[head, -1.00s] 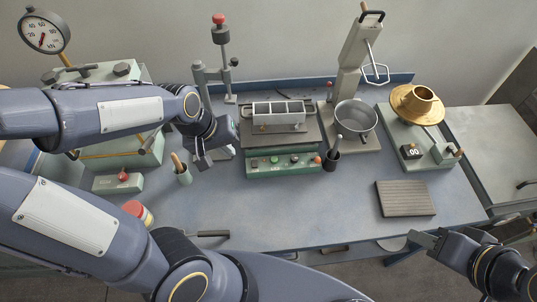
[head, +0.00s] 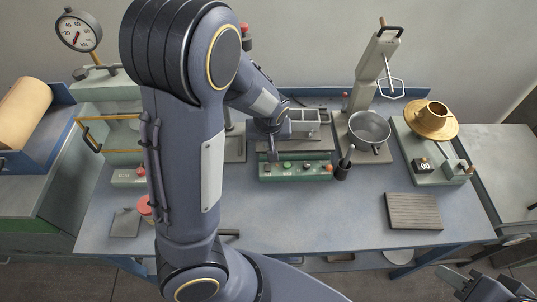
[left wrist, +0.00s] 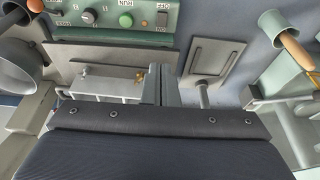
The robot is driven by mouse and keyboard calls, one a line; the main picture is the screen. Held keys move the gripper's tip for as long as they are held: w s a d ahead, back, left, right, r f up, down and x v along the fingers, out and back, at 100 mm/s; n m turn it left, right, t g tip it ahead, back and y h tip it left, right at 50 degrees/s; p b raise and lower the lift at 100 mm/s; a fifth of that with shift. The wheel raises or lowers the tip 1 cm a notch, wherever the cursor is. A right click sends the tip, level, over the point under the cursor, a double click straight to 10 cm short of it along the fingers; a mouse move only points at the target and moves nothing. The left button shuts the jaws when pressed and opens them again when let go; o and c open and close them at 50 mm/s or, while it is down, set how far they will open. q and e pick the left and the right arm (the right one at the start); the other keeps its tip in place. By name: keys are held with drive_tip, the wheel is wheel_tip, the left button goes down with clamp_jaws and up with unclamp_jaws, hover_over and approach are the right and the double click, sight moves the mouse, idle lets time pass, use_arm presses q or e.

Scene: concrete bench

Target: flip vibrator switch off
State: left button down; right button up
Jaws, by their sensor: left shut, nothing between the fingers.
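The green vibrator control panel (head: 297,172) sits at the front of the vibrating table in the middle of the bench. My right gripper (head: 456,276) is low at the right, off the bench.
A metal mould (head: 308,122) stands behind the panel. A bowl (head: 369,129) and a dark cup (head: 342,172) with a tool stand to its right. A brass flow table (head: 432,121) and a ribbed mat (head: 413,211) are farther right. The bench front centre is clear.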

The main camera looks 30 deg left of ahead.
sight(268, 167)
use_arm(q)
drive_tip(key=b+x, duration=0.2)
drive_tip(key=x, duration=0.2)
drive_tip(key=b+x, duration=0.3)
drive_tip(key=x, duration=0.1)
drive_tip(key=b+x, duration=0.3)
drive_tip(key=x, duration=0.1)
drive_tip(key=shift+s+d+f, duration=0.15)
drive_tip(key=shift+s+f, duration=0.15)
drive_tip(key=shift+f, duration=0.1)
drive_tip(key=shift+f+b, duration=0.55)
drive_tip(key=shift+b, duration=0.1)
drive_tip(key=shift+f, duration=0.15)
drive_tip(key=shift+s+d, duration=0.4)
drive_tip(key=shift+s, duration=0.25)
